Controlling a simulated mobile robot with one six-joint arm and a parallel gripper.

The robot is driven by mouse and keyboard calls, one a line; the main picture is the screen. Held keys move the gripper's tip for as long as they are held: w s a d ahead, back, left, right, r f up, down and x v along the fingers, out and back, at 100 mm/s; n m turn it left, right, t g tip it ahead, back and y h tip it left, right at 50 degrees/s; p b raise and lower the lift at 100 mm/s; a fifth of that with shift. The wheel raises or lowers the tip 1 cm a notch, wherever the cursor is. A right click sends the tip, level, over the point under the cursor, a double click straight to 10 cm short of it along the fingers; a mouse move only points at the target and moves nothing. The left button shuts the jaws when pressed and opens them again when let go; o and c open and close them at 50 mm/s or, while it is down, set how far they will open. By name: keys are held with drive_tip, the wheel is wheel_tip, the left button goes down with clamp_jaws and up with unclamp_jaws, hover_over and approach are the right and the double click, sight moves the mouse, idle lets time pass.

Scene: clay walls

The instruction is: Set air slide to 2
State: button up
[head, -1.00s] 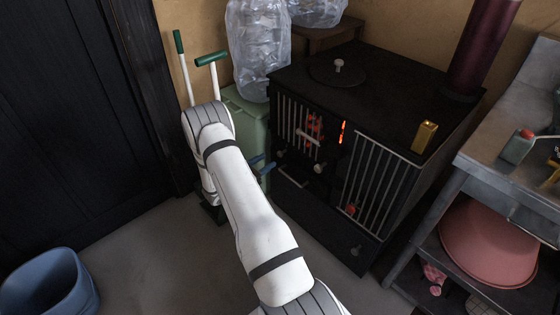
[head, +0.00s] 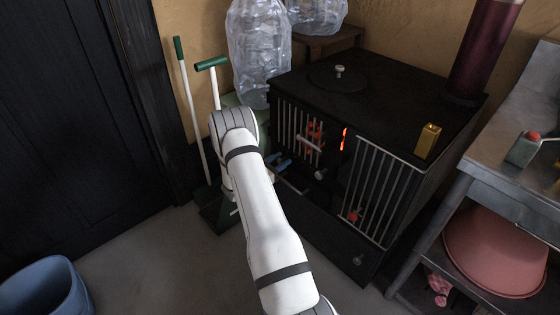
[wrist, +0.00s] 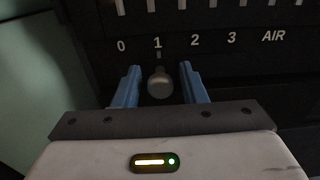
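The air slide is a small round grey knob (wrist: 159,84) low on the front of the black stove (head: 360,93). The wrist view shows a printed scale above it, reading 0, 1, 2, 3 and AIR. The knob sits below the 1, left of the 2 (wrist: 195,40). My gripper (wrist: 158,84) has two blue fingers, open, one on each side of the knob, with a visible gap on both sides. In the head view my gripper (head: 279,162) is at the stove's lower left front, and the slide knob is hidden there.
Bars and glowing openings (head: 313,134) are on the stove front above my gripper. A metal bench (head: 500,160) is at right, a blue bucket (head: 45,287) at lower left. Floor between is clear.

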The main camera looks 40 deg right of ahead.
sight(295, 161)
clamp_jaws()
drive_tip(key=s+p, duration=0.1)
drive_tip(key=s, duration=0.3)
drive_tip(key=shift+d, duration=0.2)
drive_tip(key=shift+o, duration=0.7)
unclamp_jaws()
